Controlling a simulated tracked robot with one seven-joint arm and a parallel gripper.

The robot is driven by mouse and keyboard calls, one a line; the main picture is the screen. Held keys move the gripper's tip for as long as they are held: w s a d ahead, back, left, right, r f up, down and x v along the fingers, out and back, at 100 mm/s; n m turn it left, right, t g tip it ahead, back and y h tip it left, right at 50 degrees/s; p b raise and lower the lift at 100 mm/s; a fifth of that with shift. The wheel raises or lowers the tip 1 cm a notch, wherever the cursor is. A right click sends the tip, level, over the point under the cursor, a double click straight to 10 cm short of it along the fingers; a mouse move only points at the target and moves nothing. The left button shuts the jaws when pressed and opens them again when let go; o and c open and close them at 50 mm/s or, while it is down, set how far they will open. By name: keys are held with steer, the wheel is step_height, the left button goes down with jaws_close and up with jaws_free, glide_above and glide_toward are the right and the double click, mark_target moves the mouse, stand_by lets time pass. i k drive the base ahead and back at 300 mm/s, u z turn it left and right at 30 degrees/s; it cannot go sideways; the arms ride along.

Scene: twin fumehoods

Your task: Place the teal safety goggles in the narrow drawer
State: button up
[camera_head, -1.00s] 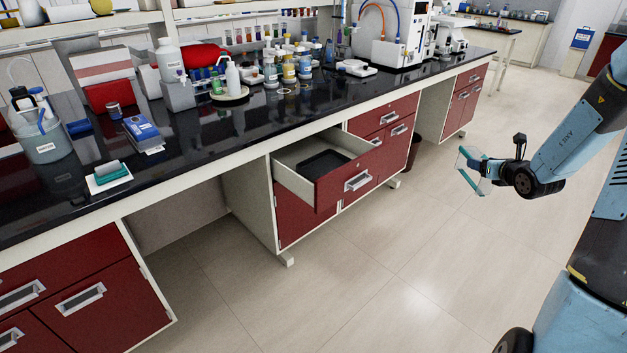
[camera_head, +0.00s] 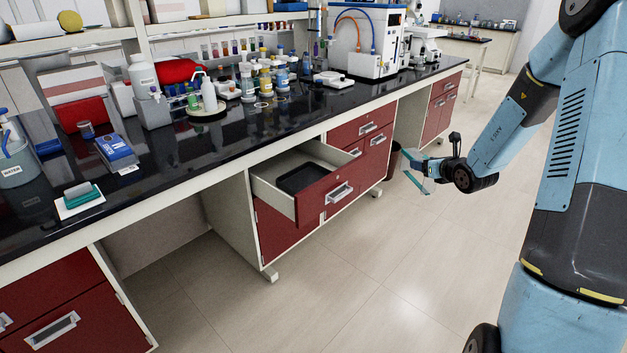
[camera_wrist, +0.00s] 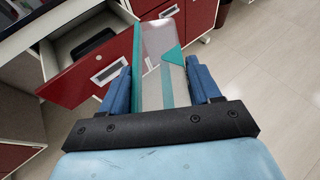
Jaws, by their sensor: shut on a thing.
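The teal safety goggles (camera_wrist: 174,84) have a clear lens and teal edges. My gripper (camera_wrist: 163,88) is shut on them, with a blue finger on each side in the wrist view. In the head view the goggles (camera_head: 417,180) hang at the end of my gripper (camera_head: 432,168), in the air to the right of the open drawer. That drawer (camera_head: 325,196) has a red front with a metal handle, and stands pulled out under the bench. A black tray (camera_head: 300,178) lies inside it. The open drawer (camera_wrist: 85,76) also shows at the left of the wrist view.
The black bench top (camera_head: 215,138) above the drawer carries bottles, racks and instruments. Closed red drawers (camera_head: 362,128) stand right of the open one. A dark bin (camera_head: 393,160) is on the floor behind my gripper. The floor (camera_head: 350,270) in front is clear.

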mark_target(310, 182)
steer(key=i, duration=0.85)
steer(key=u, duration=0.05)
